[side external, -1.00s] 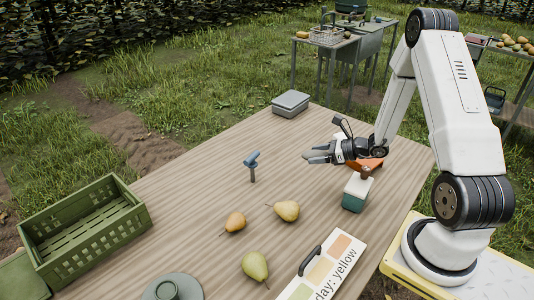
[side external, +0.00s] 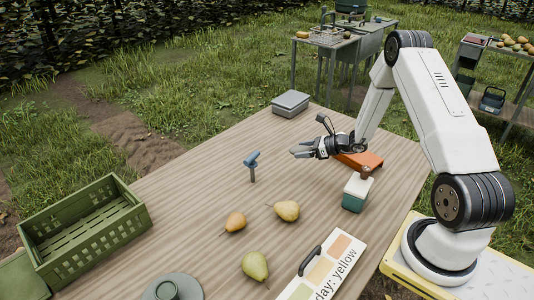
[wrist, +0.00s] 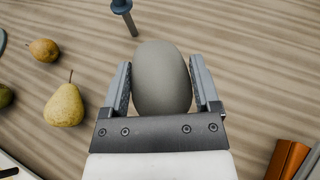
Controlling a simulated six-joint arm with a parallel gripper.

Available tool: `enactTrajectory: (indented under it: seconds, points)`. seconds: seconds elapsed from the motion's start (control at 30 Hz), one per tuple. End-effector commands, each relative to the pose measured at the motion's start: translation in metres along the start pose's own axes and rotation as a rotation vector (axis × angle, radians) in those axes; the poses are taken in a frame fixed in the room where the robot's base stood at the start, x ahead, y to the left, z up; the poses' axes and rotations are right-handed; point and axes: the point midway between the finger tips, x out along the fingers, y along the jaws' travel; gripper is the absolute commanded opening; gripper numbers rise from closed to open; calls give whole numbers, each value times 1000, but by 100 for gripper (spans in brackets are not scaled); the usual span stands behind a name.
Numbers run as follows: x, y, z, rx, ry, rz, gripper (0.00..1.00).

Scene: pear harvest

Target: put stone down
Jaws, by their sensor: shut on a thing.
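My gripper (wrist: 162,88) is shut on a smooth grey stone (wrist: 162,75), which sits between the two fingers in the wrist view. In the side external view my gripper (side external: 301,152) is above the wooden table, on its far right part, and the stone cannot be made out clearly there. How high the stone is above the table is hard to tell.
Several pears (side external: 287,210) lie in the table's middle. A blue-topped post (side external: 252,165) stands left of my gripper. An orange block (side external: 360,160) and a white-and-green box (side external: 357,192) are to the right. A grey box (side external: 290,103) is behind, a green crate (side external: 128,204) at left.

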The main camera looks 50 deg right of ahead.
Motion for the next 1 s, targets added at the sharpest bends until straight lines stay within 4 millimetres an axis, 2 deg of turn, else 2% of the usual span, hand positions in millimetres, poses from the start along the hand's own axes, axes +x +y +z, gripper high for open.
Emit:
enactTrajectory:
  seconds: [0.5, 0.7, 1.0]
  points:
    - [50, -33, -31, -1, -1, 0, 0]
    - [58, -40, -38, -1, -1, 0, 0]
    - [61, -41, -39, -1, -1, 0, 0]
